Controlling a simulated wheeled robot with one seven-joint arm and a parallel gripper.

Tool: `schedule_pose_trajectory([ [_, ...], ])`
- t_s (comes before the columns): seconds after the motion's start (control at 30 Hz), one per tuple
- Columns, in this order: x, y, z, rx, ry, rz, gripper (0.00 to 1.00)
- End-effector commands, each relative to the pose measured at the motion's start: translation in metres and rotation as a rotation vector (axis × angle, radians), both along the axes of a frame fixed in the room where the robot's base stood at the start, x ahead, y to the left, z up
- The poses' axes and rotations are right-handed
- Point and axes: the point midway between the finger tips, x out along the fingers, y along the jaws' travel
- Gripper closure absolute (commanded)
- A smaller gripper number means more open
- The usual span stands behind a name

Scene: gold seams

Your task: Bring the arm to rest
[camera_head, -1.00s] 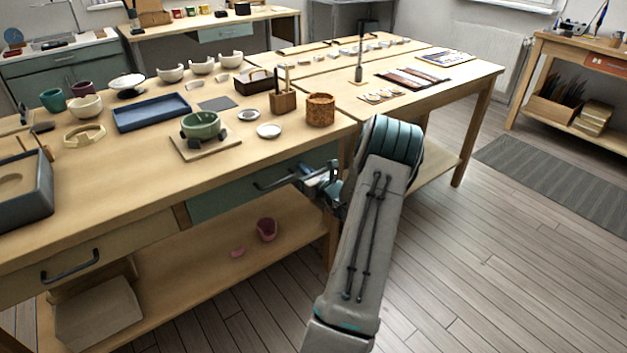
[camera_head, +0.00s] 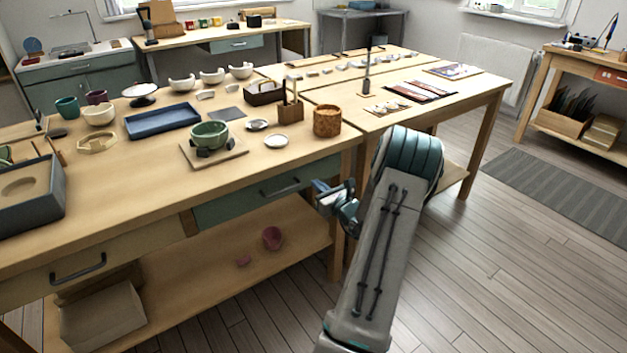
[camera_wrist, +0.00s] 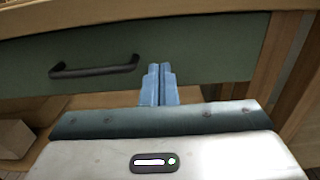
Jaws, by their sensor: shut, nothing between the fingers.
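My arm (camera_head: 385,235) reaches up from the bottom of the head view and bends at a teal-ringed joint beside the workbench. My gripper (camera_head: 320,190) is in front of the green drawer (camera_head: 235,203), below the bench top. In the wrist view the two blue fingers of my gripper (camera_wrist: 158,75) lie side by side, shut and empty. They point toward the green drawer front (camera_wrist: 210,55), to the right of its dark handle (camera_wrist: 95,68). The fingers appear apart from the handle.
The workbench (camera_head: 130,185) holds a green bowl (camera_head: 210,134) on a board, a blue tray (camera_head: 162,120) and a cork pot (camera_head: 327,120). A pink cup (camera_head: 272,238) stands on the lower shelf. Open wooden floor (camera_head: 480,270) lies to the right.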

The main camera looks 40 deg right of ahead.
Motion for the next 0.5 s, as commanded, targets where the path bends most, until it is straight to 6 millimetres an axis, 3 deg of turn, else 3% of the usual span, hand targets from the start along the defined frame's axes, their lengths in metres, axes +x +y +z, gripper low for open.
schedule_pose_trajectory([
  [0.2, -0.053, 0.007, 0.0, 0.002, 0.003, -0.005, 1.0],
  [0.5, -0.086, 0.013, -0.001, 0.001, 0.003, -0.002, 1.0],
])
